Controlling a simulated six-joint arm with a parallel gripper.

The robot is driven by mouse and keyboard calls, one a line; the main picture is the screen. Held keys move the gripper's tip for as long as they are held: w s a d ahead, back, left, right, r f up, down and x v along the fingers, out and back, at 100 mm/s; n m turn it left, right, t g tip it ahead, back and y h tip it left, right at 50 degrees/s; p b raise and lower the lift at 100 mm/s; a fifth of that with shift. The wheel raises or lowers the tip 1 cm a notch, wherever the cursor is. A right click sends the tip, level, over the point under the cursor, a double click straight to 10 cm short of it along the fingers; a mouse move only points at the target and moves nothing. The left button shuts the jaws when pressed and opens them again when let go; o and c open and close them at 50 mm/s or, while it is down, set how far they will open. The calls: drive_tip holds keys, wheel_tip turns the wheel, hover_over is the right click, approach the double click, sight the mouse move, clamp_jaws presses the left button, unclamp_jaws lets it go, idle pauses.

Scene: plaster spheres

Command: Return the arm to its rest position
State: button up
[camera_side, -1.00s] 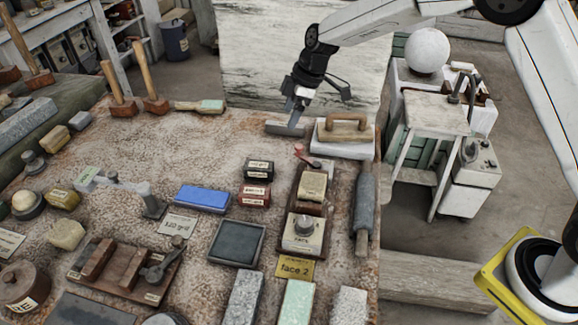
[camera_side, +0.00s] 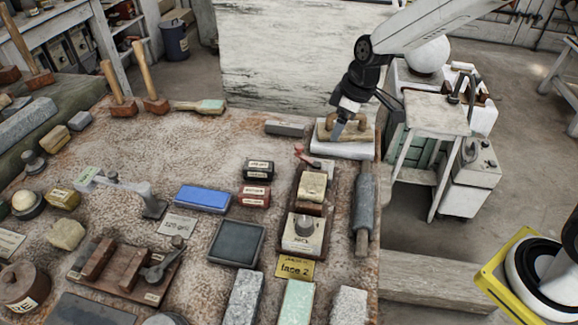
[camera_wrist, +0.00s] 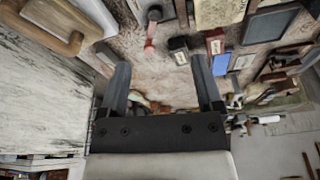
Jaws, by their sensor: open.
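The wooden handle (camera_wrist: 56,22) shows at the upper left of the wrist view. Whether the gripper touches the handled block cannot be told from the side view. A grey bar (camera_side: 286,129) lies on the table just left of it.
A white upright panel (camera_side: 290,60) stands behind the table. A small white stool (camera_side: 432,115) and a white sphere (camera_side: 428,54) stand to the right. A dark roller (camera_side: 365,205) lies along the right edge. Wooden mallets (camera_side: 150,85) stand at the back left.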

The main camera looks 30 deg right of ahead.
drive_tip(key=s+d+f+m+h, duration=0.1)
drive_tip(key=s+d+m, duration=0.1)
drive_tip(key=s, duration=0.6)
drive_tip(key=s+d+m, duration=0.3)
drive_tip(key=s+m, duration=0.2)
drive_tip(key=s, duration=0.4)
drive_tip(key=shift+s+d+f+h, duration=0.2)
drive_tip(key=shift+f+h, duration=0.2)
